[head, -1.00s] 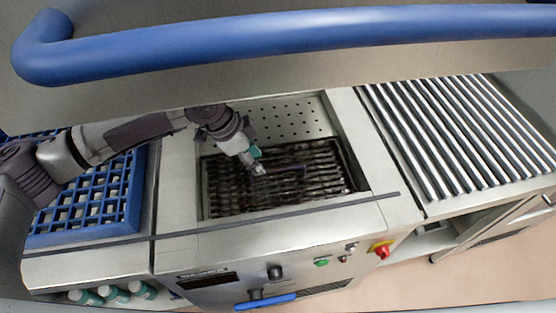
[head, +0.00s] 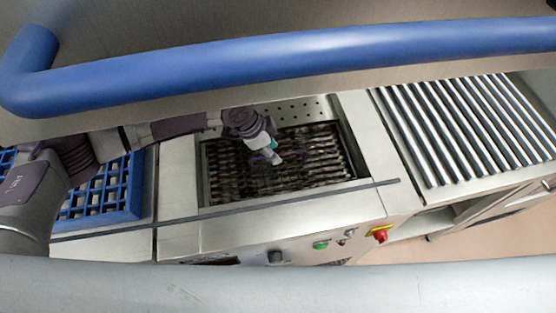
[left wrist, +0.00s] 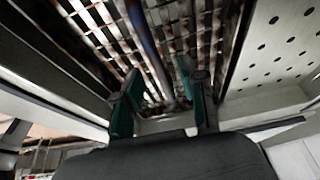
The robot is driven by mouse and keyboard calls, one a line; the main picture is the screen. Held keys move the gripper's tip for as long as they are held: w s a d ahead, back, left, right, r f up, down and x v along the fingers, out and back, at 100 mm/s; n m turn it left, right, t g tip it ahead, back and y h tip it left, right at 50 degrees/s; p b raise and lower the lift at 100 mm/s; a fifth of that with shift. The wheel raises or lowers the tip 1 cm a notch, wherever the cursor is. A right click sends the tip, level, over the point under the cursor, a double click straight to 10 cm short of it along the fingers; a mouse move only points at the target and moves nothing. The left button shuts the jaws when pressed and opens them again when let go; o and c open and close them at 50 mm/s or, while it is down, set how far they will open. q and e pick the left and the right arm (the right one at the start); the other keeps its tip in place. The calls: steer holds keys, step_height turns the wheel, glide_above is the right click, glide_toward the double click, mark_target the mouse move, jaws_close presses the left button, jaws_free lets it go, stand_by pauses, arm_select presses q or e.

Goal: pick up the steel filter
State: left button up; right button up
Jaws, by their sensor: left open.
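A dark slatted steel grid (head: 310,165) lies in the sunken basin of the middle steel station. A perforated steel panel (head: 295,112) is behind it. I cannot tell for certain which of these is the steel filter. My left gripper (head: 274,156) is open and reaches down over the grid, with its tips close to it. In the left wrist view, the green-padded fingers (left wrist: 160,98) stand apart on either side of a dark bar (left wrist: 143,38) that runs over the grid (left wrist: 190,30). I cannot tell whether they touch it. My right gripper is not in view.
A steel hood with a thick blue handle (head: 290,48) spans the top of the head view. A blue crate (head: 125,215) is at the left, a roller conveyor (head: 455,130) at the right. A red knob (head: 380,235) and green button (head: 320,245) are on the front panel.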

mark_target(279, 154)
arm_select(q)
steer(key=x, duration=0.3)
steer(key=shift+d+f, duration=0.15)
steer(key=shift+d, duration=0.1)
jaws_close()
